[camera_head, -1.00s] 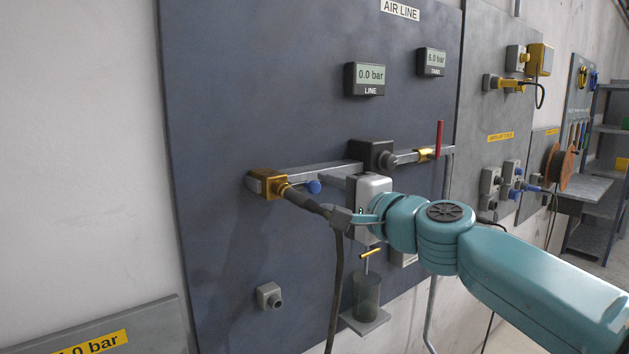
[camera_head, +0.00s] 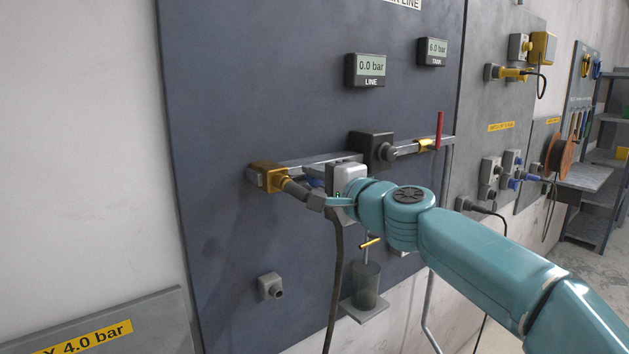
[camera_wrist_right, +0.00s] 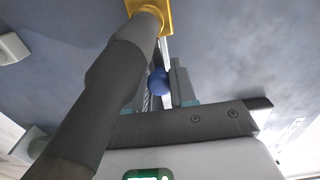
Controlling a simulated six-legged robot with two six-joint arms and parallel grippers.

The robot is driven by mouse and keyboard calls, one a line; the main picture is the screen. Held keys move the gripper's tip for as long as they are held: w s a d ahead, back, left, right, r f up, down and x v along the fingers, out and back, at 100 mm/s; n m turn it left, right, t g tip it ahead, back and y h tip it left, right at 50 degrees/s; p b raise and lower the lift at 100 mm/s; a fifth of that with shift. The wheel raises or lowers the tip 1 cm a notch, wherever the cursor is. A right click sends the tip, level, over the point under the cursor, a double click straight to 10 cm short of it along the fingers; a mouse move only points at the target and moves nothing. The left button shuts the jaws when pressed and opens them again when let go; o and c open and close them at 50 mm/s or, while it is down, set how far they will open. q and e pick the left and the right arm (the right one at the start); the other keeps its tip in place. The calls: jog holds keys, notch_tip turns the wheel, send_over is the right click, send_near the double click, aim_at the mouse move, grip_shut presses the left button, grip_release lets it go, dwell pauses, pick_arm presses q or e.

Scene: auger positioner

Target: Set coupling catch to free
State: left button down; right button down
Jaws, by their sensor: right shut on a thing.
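The gold coupling (camera_head: 268,177) sits at the left end of the grey air-line pipe, with a dark hose (camera_head: 338,270) plugged in and hanging down. A blue ball knob (camera_head: 315,183), seemingly the coupling catch's handle, lies beside the hose end, partly hidden by my wrist. In the right wrist view the knob (camera_wrist_right: 158,82) is between my right gripper's (camera_wrist_right: 163,85) fingers, which are shut on it; the near finger is partly hidden by the hose plug. In the head view my right gripper (camera_head: 322,196) is mostly hidden behind the plug. My left gripper is out of view.
The LINE gauge (camera_head: 370,70) reads 0.0 bar and the TANK gauge (camera_head: 433,52) reads 6.0 bar. A red lever (camera_head: 439,130) stands upright on the pipe at right.

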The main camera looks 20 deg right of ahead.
jog(key=shift+w+d, duration=0.2)
jog(key=shift+d, duration=0.4)
jog(key=shift+w+d, duration=0.2)
jog(key=shift+d, duration=0.4)
jog(key=c, duration=1)
grip_release()
jog(key=shift+r, duration=0.1)
jog(key=shift+o, duration=0.3)
jog(key=shift+w+d, duration=0.1)
jog(key=b+v, duration=0.5)
jog(key=v, duration=1.1)
